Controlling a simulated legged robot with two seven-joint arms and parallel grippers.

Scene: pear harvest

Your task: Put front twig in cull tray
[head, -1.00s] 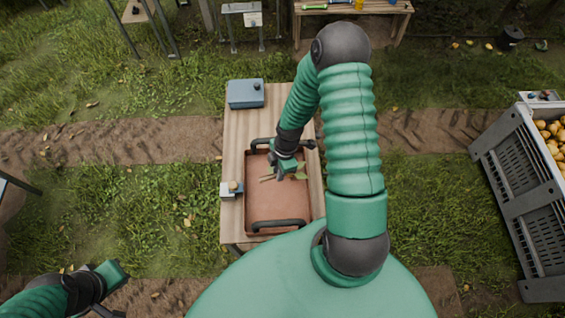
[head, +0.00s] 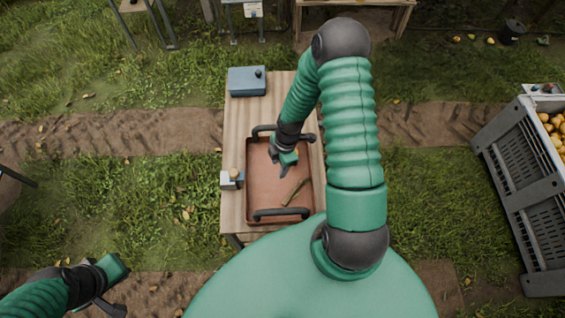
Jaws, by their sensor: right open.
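The cull tray (head: 256,200) is a reddish-brown tray with dark handles on a wooden table. A thin brown twig (head: 294,193) lies in it, tilted, toward the near right part of the floor. My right gripper (head: 283,172) is open and empty over the tray, a little behind and left of the twig, apart from it. My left gripper (head: 112,300) is at the bottom left, away from the table; its jaws are too unclear to read.
A blue-grey box (head: 247,82) sits at the table's far left corner. A grey crate of pears (head: 518,185) stands at the right. Grass and dirt strips surround the table.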

